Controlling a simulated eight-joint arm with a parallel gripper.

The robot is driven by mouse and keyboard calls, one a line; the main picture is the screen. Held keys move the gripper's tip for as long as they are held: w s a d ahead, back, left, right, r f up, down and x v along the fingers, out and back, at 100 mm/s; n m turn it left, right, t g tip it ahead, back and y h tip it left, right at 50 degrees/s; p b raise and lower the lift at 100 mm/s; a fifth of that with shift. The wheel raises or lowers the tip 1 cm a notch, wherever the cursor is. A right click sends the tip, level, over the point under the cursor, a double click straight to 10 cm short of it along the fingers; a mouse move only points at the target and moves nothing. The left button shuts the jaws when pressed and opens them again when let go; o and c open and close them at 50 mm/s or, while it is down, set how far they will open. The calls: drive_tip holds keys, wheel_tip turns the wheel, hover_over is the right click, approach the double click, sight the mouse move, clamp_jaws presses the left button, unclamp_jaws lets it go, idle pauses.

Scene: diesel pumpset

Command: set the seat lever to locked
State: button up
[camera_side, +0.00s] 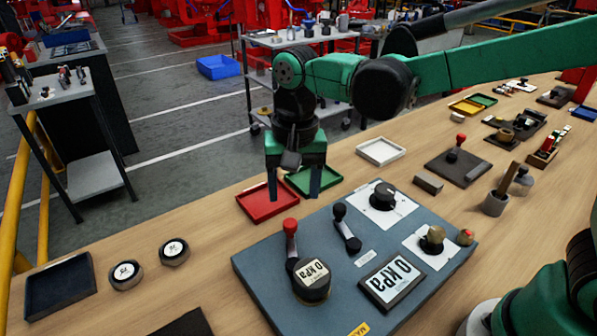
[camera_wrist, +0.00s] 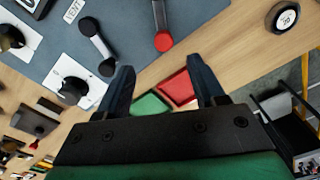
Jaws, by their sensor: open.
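No lever bears a readable "seat" label, so I cannot tell which one is meant. On the blue-grey panel (camera_side: 262,262), a red-knobbed lever (camera_side: 291,240) stands upright beside a round gauge (camera_side: 312,280). A black-knobbed lever (camera_side: 346,230) is to its right and leans. In the wrist view the red-knobbed lever (camera_wrist: 162,25) lies beyond my finger tips, and the black-knobbed lever (camera_wrist: 97,45) is left of it. My gripper (camera_side: 294,190) is open and empty, pointing down above the panel's back edge; its fingers (camera_wrist: 160,82) touch neither lever.
A red tray (camera_side: 262,204) and a green tray (camera_side: 322,180) lie behind the panel. Another red-knobbed lever (camera_side: 456,150) stands on a dark plate.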

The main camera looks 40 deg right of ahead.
sight(290, 222)
drive_tip(key=shift+w+a+f, duration=0.1)
drive_tip(key=shift+a+f, duration=0.25)
drive_tip(key=shift+f, duration=2.7)
clamp_jaws()
